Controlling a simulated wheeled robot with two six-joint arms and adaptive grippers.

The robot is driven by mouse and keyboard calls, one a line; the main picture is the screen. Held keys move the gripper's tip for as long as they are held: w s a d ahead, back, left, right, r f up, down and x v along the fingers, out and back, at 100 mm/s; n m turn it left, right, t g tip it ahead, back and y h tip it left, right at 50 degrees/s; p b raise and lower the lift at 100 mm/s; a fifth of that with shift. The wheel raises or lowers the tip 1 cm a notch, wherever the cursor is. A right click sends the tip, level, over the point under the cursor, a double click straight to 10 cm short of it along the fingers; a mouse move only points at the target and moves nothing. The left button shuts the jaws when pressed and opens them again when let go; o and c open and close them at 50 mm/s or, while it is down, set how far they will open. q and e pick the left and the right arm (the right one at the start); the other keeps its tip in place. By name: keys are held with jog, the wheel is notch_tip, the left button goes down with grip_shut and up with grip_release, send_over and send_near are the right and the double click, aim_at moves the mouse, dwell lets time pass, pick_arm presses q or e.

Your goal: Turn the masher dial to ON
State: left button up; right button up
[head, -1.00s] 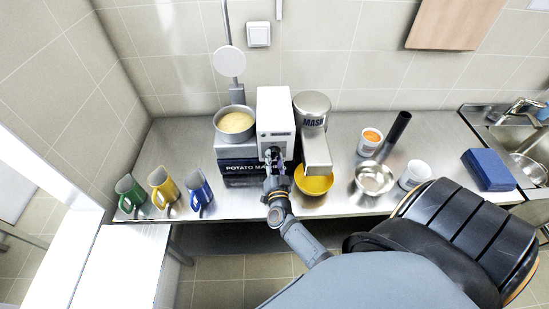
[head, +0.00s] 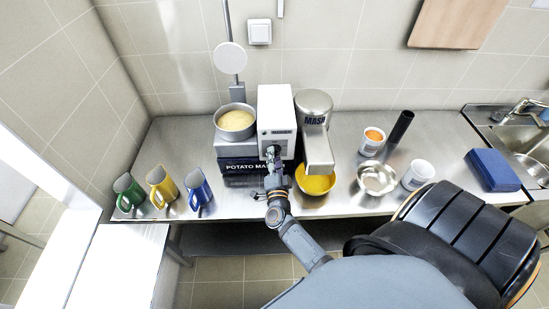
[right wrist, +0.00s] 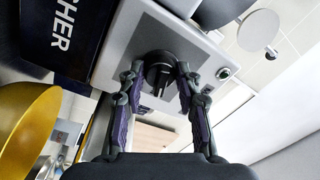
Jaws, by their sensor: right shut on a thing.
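The potato masher has a white control box (head: 276,112) at the back of the counter, beside the metal MASH cylinder (head: 313,105). Its round black dial (right wrist: 160,72) sits on a grey panel in the right wrist view. In the head view my gripper covers the dial. My right gripper (head: 272,154) is at the front of the box. In the right wrist view its two fingers (right wrist: 155,80) flank the dial and are shut on it. I cannot read any ON mark or the dial's setting. My left gripper is not in view.
A yellow bowl (head: 315,186) stands under the spout, close right of my right gripper. A pot (head: 235,123) sits on the left of the masher. Several mugs (head: 163,186) stand at left; a steel bowl (head: 376,180) and white tubs (head: 417,175) stand at right.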

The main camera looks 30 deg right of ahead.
jog(key=o, duration=1.2)
jog(key=shift+c, duration=0.2)
jog(key=v, duration=0.7)
jog(key=shift+s+a, duration=0.15)
jog(key=shift+s, duration=0.05)
jog(key=shift+f, duration=0.1)
